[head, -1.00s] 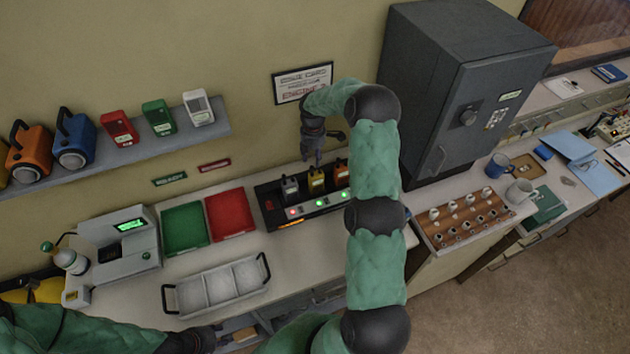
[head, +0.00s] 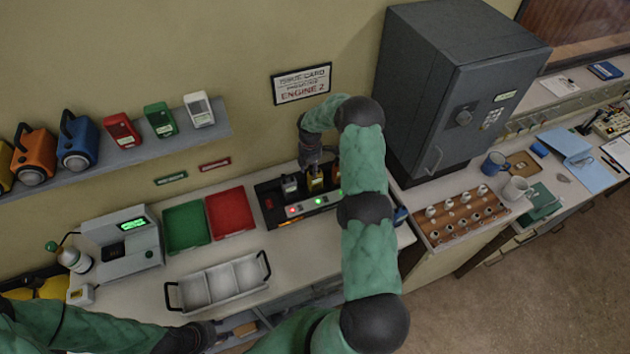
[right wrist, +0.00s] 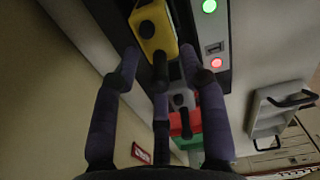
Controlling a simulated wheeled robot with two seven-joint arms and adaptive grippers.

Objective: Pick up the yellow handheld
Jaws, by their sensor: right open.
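The yellow handheld (head: 316,184) stands upright in the dark charging rack (head: 270,218), partly hidden by my right gripper. In the right wrist view the yellow handheld (right wrist: 154,30) lies ahead, just beyond and between the spread fingertips. My right gripper (head: 318,165) is open and empty, right above it; its fingers (right wrist: 160,65) do not visibly grip it. A grey handheld (head: 290,186) stands to its left in the rack. My left gripper (head: 203,335) is low at the front edge of the counter, its fingers too unclear to read.
Green tray (head: 187,226), red tray (head: 230,212) and a pale divided carrier (head: 217,285) lie left of and before the rack. A grey safe (head: 440,100) and a board of pegs (head: 462,232) are to the right. My right arm hides the rack's right end.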

